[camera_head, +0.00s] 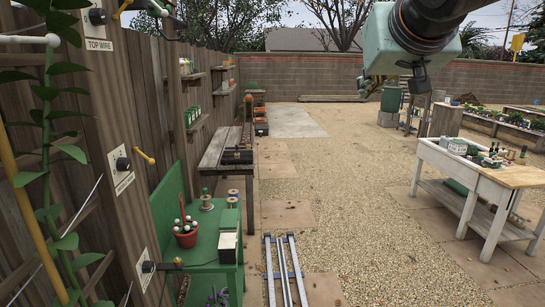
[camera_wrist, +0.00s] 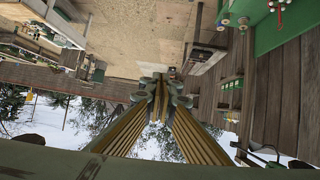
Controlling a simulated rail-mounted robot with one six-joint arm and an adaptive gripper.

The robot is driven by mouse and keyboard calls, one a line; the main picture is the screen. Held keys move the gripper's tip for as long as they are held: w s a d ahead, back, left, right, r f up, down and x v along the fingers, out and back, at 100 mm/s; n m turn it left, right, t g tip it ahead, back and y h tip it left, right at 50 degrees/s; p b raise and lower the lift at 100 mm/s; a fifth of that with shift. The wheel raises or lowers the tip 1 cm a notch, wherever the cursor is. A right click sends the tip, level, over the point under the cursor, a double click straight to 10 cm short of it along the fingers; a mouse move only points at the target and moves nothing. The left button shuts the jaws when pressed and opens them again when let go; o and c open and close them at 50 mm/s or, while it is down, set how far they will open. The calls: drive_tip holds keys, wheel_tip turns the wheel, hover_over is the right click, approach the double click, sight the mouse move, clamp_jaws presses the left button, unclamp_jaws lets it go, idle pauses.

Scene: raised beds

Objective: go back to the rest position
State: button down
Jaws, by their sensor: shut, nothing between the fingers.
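My gripper (camera_wrist: 161,82) shows in the wrist view, its long ribbed fingers reaching up from the bottom edge and meeting at the tips. It is shut and empty, and it touches nothing that I can see. The wrist view is upside down, with sky at the bottom and ground at the top. In the head view my arm hangs in at the top right, raised above the gravel. Only a small dark part of the gripper shows there beside the pale green wrist block, and its fingertips are not clear.
A wooden fence (camera_head: 145,110) with labelled wire fittings and a climbing plant runs along the left. A green bench (camera_head: 208,250) holds a red pot (camera_head: 186,236) and spools. A white-framed workbench (camera_head: 460,162) stands at right. The gravel (camera_head: 350,190) between is open, with rails (camera_head: 284,272) at the bottom.

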drive_tip(key=s+f+g+b, duration=0.1)
drive_tip(key=s+f+g, duration=0.2)
drive_tip(key=s+f, duration=0.6)
drive_tip(key=s+f+g+b, duration=0.1)
drive_tip(key=s+f+g, duration=0.1)
drive_tip(key=s+f, duration=0.8)
drive_tip(key=s+f+g+b, duration=0.1)
drive_tip(key=s+f+g, duration=0.2)
drive_tip(key=s+f, duration=0.6)
drive_tip(key=s, duration=1)
drive_tip(key=shift+s+f+g+y+b, duration=0.15)
drive_tip(key=shift+f+g+y+b, duration=0.15)
drive_tip(key=c, duration=3.4)
unclamp_jaws()
drive_tip(key=shift+a, duration=0.1)
